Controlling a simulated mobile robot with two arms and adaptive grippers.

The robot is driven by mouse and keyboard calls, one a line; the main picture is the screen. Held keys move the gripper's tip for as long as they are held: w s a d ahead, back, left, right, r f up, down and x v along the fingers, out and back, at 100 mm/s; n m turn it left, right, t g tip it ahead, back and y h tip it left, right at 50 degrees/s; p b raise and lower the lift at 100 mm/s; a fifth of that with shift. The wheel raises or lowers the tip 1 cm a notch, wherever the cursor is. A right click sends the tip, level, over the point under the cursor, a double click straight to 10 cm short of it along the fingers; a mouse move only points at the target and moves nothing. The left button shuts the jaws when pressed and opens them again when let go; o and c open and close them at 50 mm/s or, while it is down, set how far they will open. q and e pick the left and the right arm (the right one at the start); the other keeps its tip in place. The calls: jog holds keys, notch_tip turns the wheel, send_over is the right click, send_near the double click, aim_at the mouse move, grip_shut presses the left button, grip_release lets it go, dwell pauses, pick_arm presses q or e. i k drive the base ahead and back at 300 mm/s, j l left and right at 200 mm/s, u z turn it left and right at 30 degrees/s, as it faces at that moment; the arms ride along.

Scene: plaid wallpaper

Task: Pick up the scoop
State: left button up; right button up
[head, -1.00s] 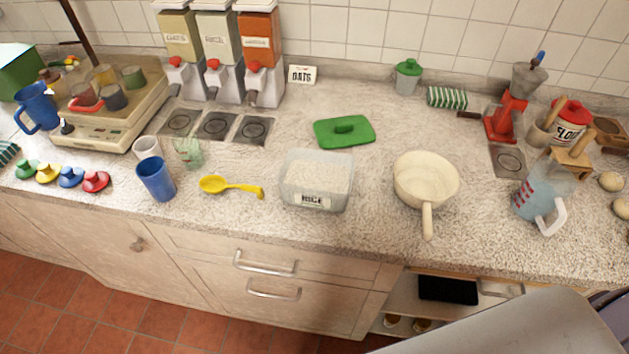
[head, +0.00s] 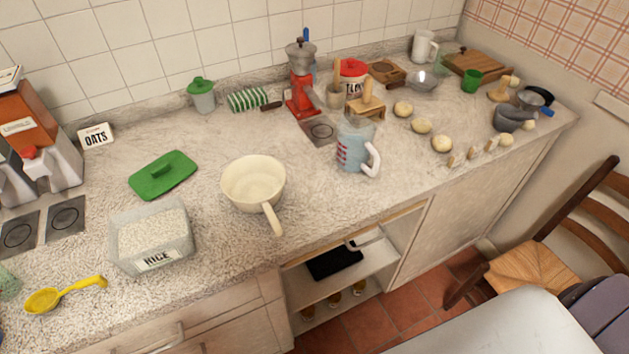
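The yellow scoop (head: 66,294) lies flat on the speckled worktop at the lower left of the head view. Its round bowl is at the left and its handle points right and slightly up. It lies just left of the clear rice tub (head: 180,257), apart from it, near the front edge. Nothing is touching the scoop from above. Neither of my grippers shows in the view.
A cream pan (head: 252,183) with its handle toward the front edge and a green lid (head: 162,175) are near the tub. A measuring jug (head: 354,150) stands further right. A wooden chair (head: 535,262) stands at the right. The worktop (head: 225,250) is clear between tub and pan.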

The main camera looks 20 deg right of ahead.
aim_at(45, 300)
jog(key=z, duration=0.2)
jog(key=u, duration=1.4)
jog(key=j+z, duration=0.8)
